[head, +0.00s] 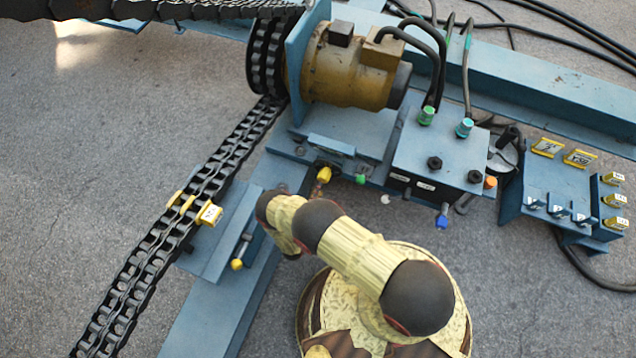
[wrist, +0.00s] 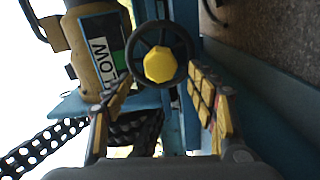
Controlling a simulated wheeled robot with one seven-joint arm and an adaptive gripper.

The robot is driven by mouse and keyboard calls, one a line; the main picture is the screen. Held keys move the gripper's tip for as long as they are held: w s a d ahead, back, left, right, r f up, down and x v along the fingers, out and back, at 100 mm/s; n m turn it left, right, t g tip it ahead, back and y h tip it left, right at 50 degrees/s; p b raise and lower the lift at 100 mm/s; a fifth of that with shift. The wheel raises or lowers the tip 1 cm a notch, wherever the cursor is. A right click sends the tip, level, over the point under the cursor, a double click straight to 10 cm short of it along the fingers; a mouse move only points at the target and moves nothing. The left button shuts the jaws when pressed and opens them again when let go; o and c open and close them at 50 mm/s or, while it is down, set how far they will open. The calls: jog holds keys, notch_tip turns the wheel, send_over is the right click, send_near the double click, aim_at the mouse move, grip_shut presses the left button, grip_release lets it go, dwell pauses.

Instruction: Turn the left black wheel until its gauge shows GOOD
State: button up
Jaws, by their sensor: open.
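The black wheel (wrist: 137,52) with a yellow hub (wrist: 158,65) faces me in the wrist view. A white sign (wrist: 102,57) with a green edge stands left of it, its sideways letters seeming to read LOW; the wheel's rim is close to them. I cannot tell whether this is the gauge. My gripper (wrist: 160,85) is open, with one finger to each side below the wheel. The fingers do not visibly grip it. In the head view my arm covers this area, and I cannot make out the wheel or the gripper's fingers.
A black chain (head: 150,250) runs down the left to a reel (head: 267,55) beside a yellow motor (head: 345,65). A blue box (head: 440,150) with hoses and a blue panel (head: 560,190) with switches stand to the right. Grey floor is open at far left.

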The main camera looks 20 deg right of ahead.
aim_at(322, 181)
jog(key=shift+w+d+f, duration=0.1)
jog(key=shift+w+d, duration=0.1)
jog(key=shift+b+x, duration=1)
jog(key=shift+x, duration=2.6)
jog(key=shift+c, duration=0.9)
grip_shut()
